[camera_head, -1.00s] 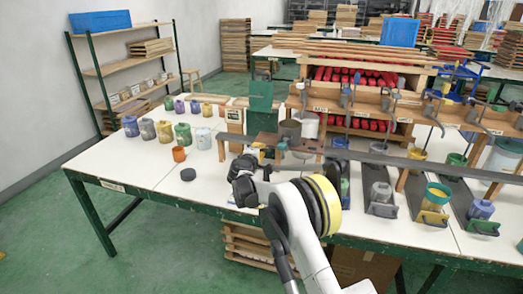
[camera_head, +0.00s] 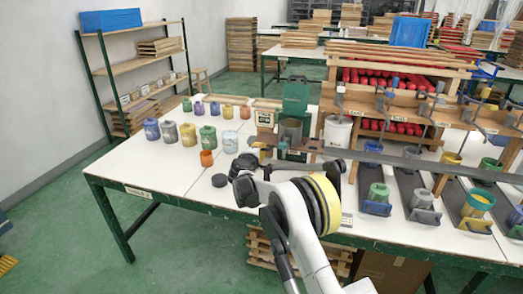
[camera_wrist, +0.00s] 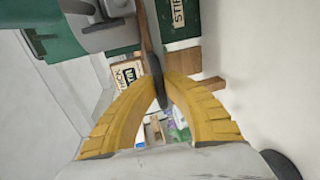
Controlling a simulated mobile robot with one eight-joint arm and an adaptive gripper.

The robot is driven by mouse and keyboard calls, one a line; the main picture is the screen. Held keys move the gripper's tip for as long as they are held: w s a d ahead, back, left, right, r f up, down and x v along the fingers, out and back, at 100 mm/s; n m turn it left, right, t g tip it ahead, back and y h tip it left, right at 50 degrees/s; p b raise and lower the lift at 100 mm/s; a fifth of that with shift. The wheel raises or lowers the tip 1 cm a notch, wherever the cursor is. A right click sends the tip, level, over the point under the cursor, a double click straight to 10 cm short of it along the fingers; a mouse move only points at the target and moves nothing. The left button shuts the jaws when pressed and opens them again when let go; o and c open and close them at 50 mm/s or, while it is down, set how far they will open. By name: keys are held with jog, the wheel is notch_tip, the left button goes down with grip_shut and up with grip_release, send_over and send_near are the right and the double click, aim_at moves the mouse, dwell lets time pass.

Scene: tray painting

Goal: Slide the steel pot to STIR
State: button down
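The steel pot (camera_head: 291,132) is a grey cylinder standing at the brown shelf (camera_head: 300,144) in front of a green upright panel (camera_head: 296,94). In the wrist view, a grey metal body (camera_wrist: 108,38), probably the pot, lies against green at the upper left. A STIR label (camera_wrist: 178,12) shows on a green plate at the top. My gripper (camera_wrist: 161,82) has its yellow fingertips close together around a dark, rounded end at the brown edge. Whether they grip it is unclear.
A white bucket (camera_head: 337,131) stands right of the pot. Sloped channels with pots (camera_head: 420,200) fill the right.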

jog(key=shift+a, duration=0.25)
jog(key=c, duration=1.5)
grip_release()
jog(key=shift+a, duration=0.2)
jog(key=shift+d, duration=0.1)
jog(key=v, duration=1.2)
jog(key=shift+s, duration=0.1)
